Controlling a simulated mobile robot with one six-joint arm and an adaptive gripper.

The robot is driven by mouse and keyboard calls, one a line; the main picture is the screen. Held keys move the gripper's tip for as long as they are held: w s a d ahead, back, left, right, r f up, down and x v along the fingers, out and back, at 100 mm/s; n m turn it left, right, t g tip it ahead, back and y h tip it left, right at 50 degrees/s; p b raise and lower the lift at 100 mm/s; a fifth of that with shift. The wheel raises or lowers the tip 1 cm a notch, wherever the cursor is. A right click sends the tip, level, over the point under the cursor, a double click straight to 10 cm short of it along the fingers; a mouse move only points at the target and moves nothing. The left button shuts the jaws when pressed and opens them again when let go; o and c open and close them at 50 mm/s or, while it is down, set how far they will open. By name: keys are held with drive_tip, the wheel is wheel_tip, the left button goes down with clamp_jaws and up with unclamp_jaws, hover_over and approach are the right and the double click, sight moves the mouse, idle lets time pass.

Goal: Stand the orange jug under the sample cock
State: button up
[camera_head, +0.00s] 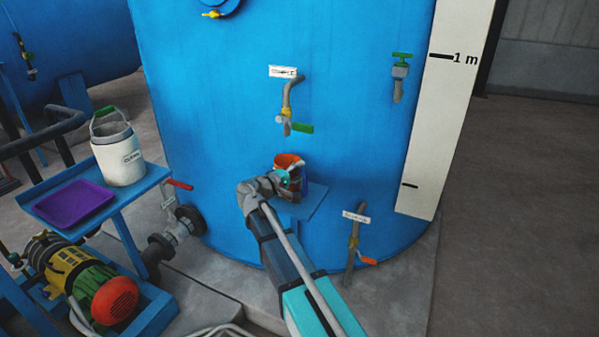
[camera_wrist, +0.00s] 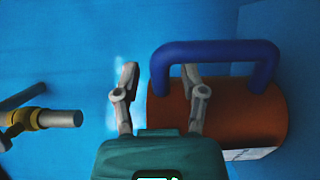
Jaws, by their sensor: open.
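The orange jug (camera_head: 289,160) stands upright on a small blue shelf (camera_head: 312,203) on the tank's side, below the sample cock (camera_head: 286,113), which has a green lever. In the wrist view the jug (camera_wrist: 245,120) lies sideways in the picture, its blue handle (camera_wrist: 215,52) towards the top. The cock's spout (camera_wrist: 62,118) is at the left, pointing towards the jug's top end and apart from it. My gripper (camera_wrist: 160,95) is open. One finger overlaps the handle's loop, the other lies beyond the jug's rim. Whether they touch is unclear. In the head view my gripper (camera_head: 282,183) partly hides the jug.
A drain pipe with an orange lever (camera_head: 354,250) stands low to the right. A red-levered valve (camera_head: 180,185) is at the left. A blue table (camera_head: 140,187) holds a white bucket (camera_head: 119,158) and a purple tray (camera_head: 74,203). The floor at right is clear.

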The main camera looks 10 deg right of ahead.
drive_tip(key=shift+r, duration=0.15)
drive_tip(key=v, duration=1.2)
idle(0.5)
drive_tip(key=s+d+f+m+g+y, duration=0.2)
drive_tip(key=s+d+f+g+y, duration=0.15)
drive_tip(key=d+f, duration=0.3)
drive_tip(key=s+d+f+m+g+y, duration=0.2)
drive_tip(key=s+f+y, duration=0.4)
drive_tip(key=s, duration=0.2)
drive_tip(key=s+d+f+m+g+y, duration=0.2)
drive_tip(key=s+d+f+g+y, duration=0.1)
drive_tip(key=s+f+y, duration=0.3)
drive_tip(key=shift+s+g, duration=0.35)
drive_tip(key=shift+s, duration=0.85)
